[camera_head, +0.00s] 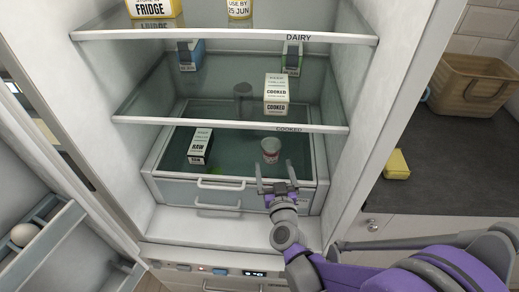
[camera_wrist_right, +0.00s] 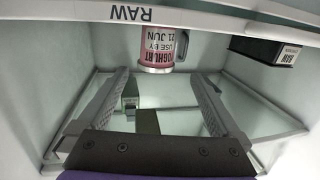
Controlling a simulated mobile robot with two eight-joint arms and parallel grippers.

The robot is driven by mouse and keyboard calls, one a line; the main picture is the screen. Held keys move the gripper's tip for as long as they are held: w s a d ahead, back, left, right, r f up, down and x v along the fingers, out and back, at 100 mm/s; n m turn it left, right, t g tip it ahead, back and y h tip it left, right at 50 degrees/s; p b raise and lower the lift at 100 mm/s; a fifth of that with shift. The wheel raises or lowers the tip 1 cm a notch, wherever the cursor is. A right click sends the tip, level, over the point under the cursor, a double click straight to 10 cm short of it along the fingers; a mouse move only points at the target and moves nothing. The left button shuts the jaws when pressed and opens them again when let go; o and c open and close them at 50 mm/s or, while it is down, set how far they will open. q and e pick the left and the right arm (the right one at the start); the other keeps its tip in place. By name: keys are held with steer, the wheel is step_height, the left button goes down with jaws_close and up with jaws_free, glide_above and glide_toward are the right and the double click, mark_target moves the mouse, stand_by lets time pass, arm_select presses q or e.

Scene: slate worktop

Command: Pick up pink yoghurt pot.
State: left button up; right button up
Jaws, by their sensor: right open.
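The pink yoghurt pot (camera_head: 270,151) stands in the lowest fridge compartment, right of the middle, below the shelf edge marked COOKED. In the right wrist view, the pot (camera_wrist_right: 158,48) appears upside down with a pink label reading YOGHURT, USE BY 21 JUN. My right gripper (camera_head: 278,186) is open and empty at the front of the compartment, near the drawer front. In the wrist view its fingers (camera_wrist_right: 160,76) are spread wide, with the pot beyond their tips and roughly centred between them. They do not touch the pot. My left gripper is not in view.
A black and white RAW carton (camera_head: 200,147) stands left of the pot. A COOKED carton (camera_head: 277,92) is on the shelf above. The drawer front (camera_head: 225,190) and shelf edge (camera_head: 230,124) bound the opening. A basket (camera_head: 472,84) and yellow block (camera_head: 397,164) are on the worktop.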

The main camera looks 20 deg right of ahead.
mark_target(273, 154)
steer(key=x, duration=0.9)
steer(key=shift+w+d, duration=0.1)
steer(key=shift+d, duration=0.15)
steer(key=shift+c, duration=0.2)
steer(key=c, duration=1.4)
steer(key=shift+r, duration=0.1)
